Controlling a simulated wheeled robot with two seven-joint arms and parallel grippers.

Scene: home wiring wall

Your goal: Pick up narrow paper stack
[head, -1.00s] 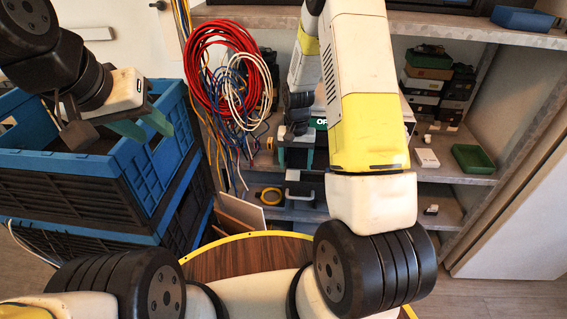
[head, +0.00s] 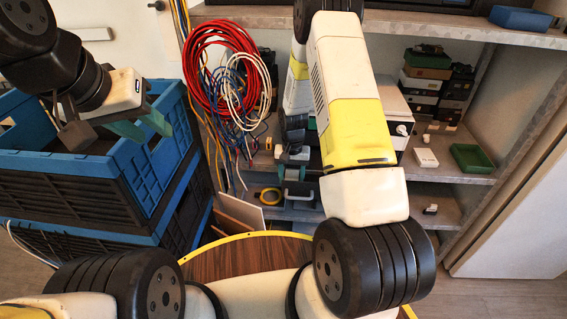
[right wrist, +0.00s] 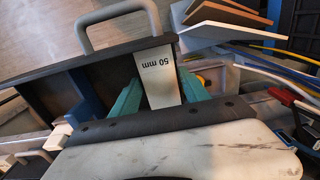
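A narrow white piece marked "50 mm" (right wrist: 157,75), which looks like the narrow paper stack, stands in a dark tray with a grey handle (right wrist: 87,25). My right gripper (right wrist: 160,85) has its teal fingers on either side of it. A small dark gap shows by the left finger; the right finger is very close, and I cannot tell if it touches. In the head view my right gripper (head: 291,170) is at the shelf, partly hidden by my arm. My left gripper (head: 141,127) is open and empty over a blue crate.
The blue and black crate (head: 60,165) stands at the left. Red, white and blue cable coils (head: 225,70) hang beside the shelves. A green tray (head: 472,158) and small boxes sit on the right shelf. Angled boards (right wrist: 225,15) and cables lie close to the right gripper.

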